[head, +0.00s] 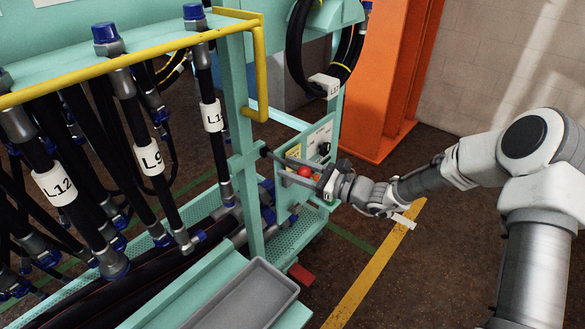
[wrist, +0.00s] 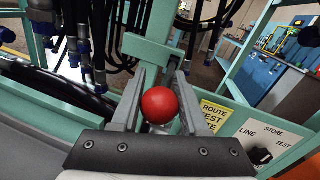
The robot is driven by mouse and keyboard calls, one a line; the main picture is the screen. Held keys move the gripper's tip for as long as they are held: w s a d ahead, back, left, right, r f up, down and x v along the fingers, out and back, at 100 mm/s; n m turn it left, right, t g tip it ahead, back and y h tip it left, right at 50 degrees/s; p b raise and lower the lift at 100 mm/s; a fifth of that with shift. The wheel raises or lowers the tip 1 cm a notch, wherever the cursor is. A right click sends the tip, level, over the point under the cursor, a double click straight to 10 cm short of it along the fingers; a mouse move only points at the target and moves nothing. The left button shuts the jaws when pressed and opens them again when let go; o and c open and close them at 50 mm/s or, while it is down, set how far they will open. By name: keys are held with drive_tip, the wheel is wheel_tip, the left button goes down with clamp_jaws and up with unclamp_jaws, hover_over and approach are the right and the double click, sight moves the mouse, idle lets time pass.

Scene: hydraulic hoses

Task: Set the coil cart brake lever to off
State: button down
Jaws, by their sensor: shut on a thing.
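A red ball knob (head: 304,172) stands out from the front of the teal cart, beside a yellow label. In the wrist view the red knob (wrist: 160,105) sits between the two grey fingers of my gripper (wrist: 161,85). In the head view my gripper (head: 288,166) reaches in from the right and is shut on the knob. The lever's shaft behind the knob is mostly hidden, and no off mark for it is readable.
A selector dial (wrist: 260,156) marked LINE, STORE and TEST is right of the yellow label (wrist: 213,116). Labelled hoses (head: 150,158) hang at left beneath a yellow rail (head: 130,62). A grey tray (head: 235,300) is in front; an orange column (head: 392,75) stands behind.

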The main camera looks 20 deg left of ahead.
drive_tip(key=shift+r, duration=0.1)
drive_tip(key=w+a+r+m+g+h+p, duration=0.1)
drive_tip(key=a+r+h+p, duration=0.4)
drive_tip(key=p, duration=2.5)
drive_tip(key=shift+w+r+m+g+h, duration=0.3)
drive_tip(key=shift+w+r+g+h, duration=0.45)
drive_tip(key=shift+r+h, duration=1.45)
drive_tip(key=shift+s+a+f, duration=0.1)
drive_tip(key=shift+s+f, duration=0.1)
drive_tip(key=shift+f, duration=0.1)
drive_tip(key=shift+c, duration=2.2)
unclamp_jaws()
drive_tip(key=shift+f+h, duration=0.1)
drive_tip(key=shift+h, duration=0.2)
